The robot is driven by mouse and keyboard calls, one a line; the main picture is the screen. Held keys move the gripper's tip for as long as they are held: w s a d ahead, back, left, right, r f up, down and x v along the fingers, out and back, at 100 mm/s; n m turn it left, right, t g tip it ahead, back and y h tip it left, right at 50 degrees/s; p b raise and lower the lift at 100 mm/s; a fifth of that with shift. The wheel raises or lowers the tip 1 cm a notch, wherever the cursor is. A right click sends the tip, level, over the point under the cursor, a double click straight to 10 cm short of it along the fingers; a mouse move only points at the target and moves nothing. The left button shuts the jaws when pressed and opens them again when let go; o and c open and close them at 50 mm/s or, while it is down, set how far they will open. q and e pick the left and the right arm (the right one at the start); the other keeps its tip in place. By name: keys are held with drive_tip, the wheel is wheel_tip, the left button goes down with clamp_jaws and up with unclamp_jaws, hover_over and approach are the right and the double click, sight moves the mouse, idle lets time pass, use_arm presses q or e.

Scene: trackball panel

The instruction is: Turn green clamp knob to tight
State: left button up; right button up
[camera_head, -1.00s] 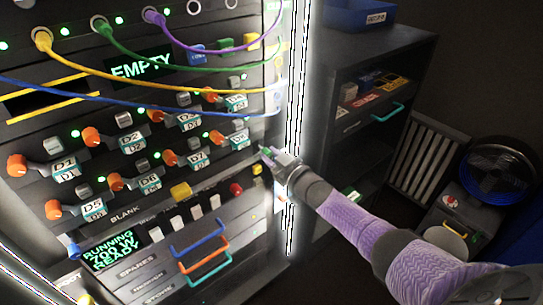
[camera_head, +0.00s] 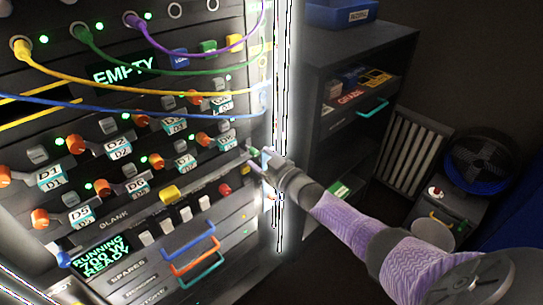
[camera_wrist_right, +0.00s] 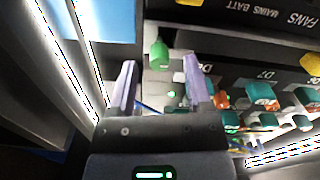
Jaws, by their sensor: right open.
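The green clamp knob (camera_wrist_right: 159,52) shows in the right wrist view, just beyond and between my right gripper's fingertips. In the head view, a small bit of green knob (camera_head: 254,153) shows at the rack's right edge, partly hidden by the gripper. My right gripper (camera_wrist_right: 159,68) is open, its two pale purple fingers on either side of the knob's line. In the head view, the right gripper (camera_head: 258,153) reaches the rack edge from the right. My left gripper is not in view.
The rack carries orange knobs (camera_head: 76,144), a yellow button (camera_head: 170,193) and blue (camera_head: 193,240) and orange handles. Looped cables (camera_head: 130,108) hang across its upper part. A dark cabinet (camera_head: 330,60) stands to the right, with a fan (camera_head: 484,160) further right.

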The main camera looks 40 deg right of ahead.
use_arm(q)
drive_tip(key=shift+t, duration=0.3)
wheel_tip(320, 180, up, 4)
drive_tip(key=p, duration=0.3)
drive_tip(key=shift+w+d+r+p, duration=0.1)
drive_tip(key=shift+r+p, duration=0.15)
drive_tip(key=shift+p, duration=0.1)
use_arm(e)
drive_tip(key=s, duration=0.8)
drive_tip(key=shift+s+d, duration=0.25)
drive_tip(key=shift+d, duration=0.1)
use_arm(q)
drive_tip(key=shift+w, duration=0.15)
